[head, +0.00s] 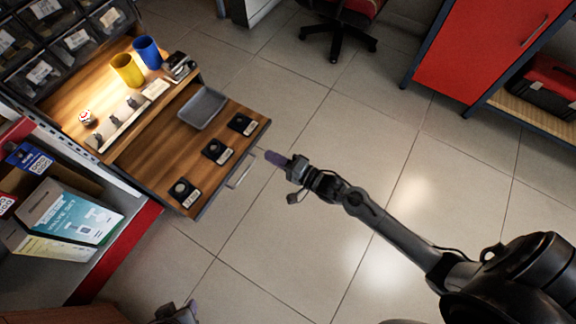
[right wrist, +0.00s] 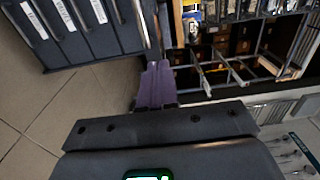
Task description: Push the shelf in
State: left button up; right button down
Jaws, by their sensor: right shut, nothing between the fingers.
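The pulled-out wooden shelf (head: 224,118) juts from the workbench unit over the floor, with a metal handle (head: 242,170) on its front edge. It bears a grey tray (head: 203,107) and several small black square pieces with labels (head: 217,151). My right gripper (head: 274,158) is shut and empty, its purple fingers together, just right of the shelf's front edge, apparently apart from it. The purple fingers also show in the right wrist view (right wrist: 155,86). A dark part at the bottom edge of the head view appears to be my left gripper (head: 178,313), mostly cut off.
The upper surface behind the shelf holds a yellow cup (head: 127,69) and a blue cup (head: 148,53). Boxes (head: 72,212) stand on a red-edged counter at left. A red cabinet (head: 489,45) and an office chair (head: 338,30) stand at the back. The tiled floor between is clear.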

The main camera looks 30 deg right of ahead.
aim_at(252, 145)
jog(key=b+x, duration=0.2)
jog(key=x, duration=0.2)
jog(key=shift+w+f, duration=0.1)
jog(key=shift+w, duration=0.05)
jog(key=shift+w+a, duration=0.15)
jog(key=shift+w, duration=0.2)
